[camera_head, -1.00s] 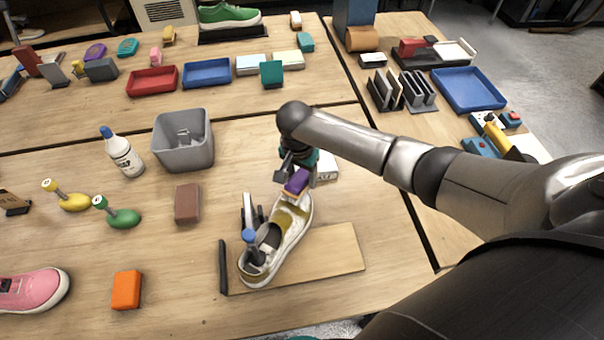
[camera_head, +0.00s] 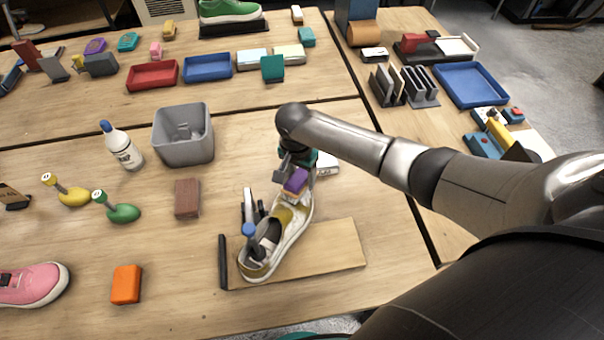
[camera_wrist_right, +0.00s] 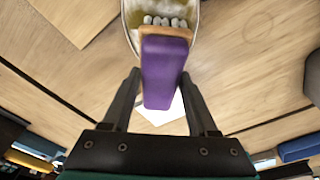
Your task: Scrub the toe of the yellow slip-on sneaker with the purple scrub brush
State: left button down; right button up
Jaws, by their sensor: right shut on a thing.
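The yellow slip-on sneaker (camera_head: 284,216), with a pale sole, sits on a wooden board (camera_head: 330,250), its toe pointing away from me. A blue-knobbed post (camera_head: 249,231) stands at its heel opening. My right gripper (camera_head: 290,163) is shut on the purple scrub brush (camera_head: 296,181), directly over the toe. In the right wrist view the brush (camera_wrist_right: 164,70) extends from between the fingers of the gripper (camera_wrist_right: 158,95). Its pale bristles (camera_wrist_right: 165,21) are at the toe (camera_wrist_right: 133,12) and appear to touch it. The left gripper is not in view.
A white box (camera_head: 327,164) lies just behind the right gripper. Left of the board are a brown block (camera_head: 187,198), an orange block (camera_head: 126,284), a green brush (camera_head: 122,213) and a grey bin (camera_head: 183,136). The table right of the board is mostly clear.

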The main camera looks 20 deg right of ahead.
jog(key=shift+w+a+b, duration=0.35)
jog(key=shift+w+a, duration=0.2)
jog(key=shift+w, duration=0.25)
jog(key=shift+w+a+b, duration=0.35)
jog(key=shift+w+a, duration=0.2)
jog(key=shift+w, duration=0.25)
jog(key=shift+s+a+f, duration=0.1)
jog(key=shift+f, duration=0.2)
